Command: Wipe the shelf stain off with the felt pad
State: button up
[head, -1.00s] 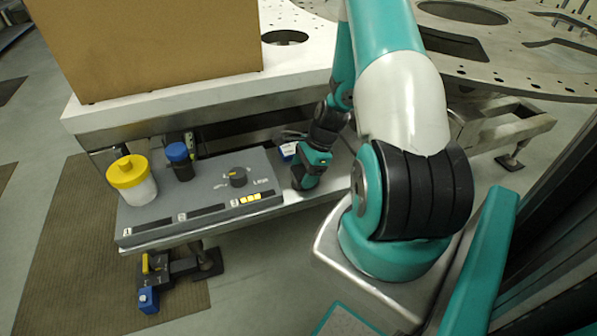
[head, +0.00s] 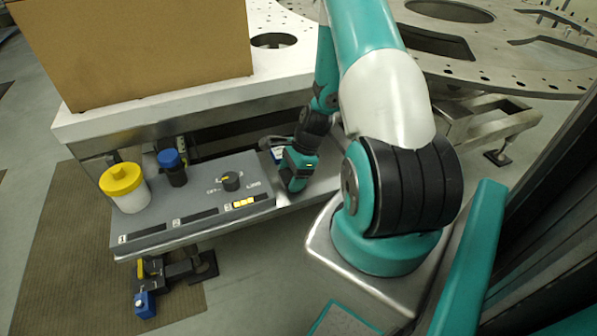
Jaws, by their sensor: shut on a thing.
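My gripper (head: 294,182) points down at the pale metal shelf (head: 325,182), just right of the grey panel. It is shut with its fingertips low at the shelf. The felt pad between the fingers is hidden by the gripper and cannot be made out. The shelf stain does not show; the gripper and arm cover part of the shelf.
The grey panel (head: 200,198) carries a dark knob (head: 231,181), a yellow-lidded white jar (head: 130,195) and a blue-capped dark container (head: 176,173). A large cardboard box (head: 140,50) stands on the white plate above.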

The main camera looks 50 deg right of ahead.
aim_at(275, 188)
jog(key=shift+w+a+f, duration=0.1)
jog(key=shift+w+a, duration=0.35)
jog(key=shift+a, duration=0.3)
jog(key=shift+w+a+f, duration=0.1)
jog(key=shift+w+a, duration=0.35)
jog(key=shift+a, duration=0.3)
jog(key=shift+a+r+p, duration=0.1)
jog(key=shift+r+p, duration=0.1)
jog(key=shift+p, duration=0.25)
jog(key=shift+s+d+f, duration=0.1)
jog(key=shift+s+d, duration=0.55)
jog(key=shift+d, duration=0.4)
jog(key=shift+s+d+f, duration=0.1)
jog(key=shift+s+d, duration=0.55)
jog(key=shift+d, duration=0.45)
jog(key=shift+s+d+f, duration=0.1)
jog(key=shift+s+d, duration=0.55)
jog(key=shift+d, duration=0.4)
notch_tip(275, 188, up, 6)
jog(key=p, duration=0.6)
jog(key=shift+r, duration=0.1)
notch_tip(275, 188, up, 3)
jog(key=shift+w+p, duration=0.1)
jog(key=shift+p, duration=1.15)
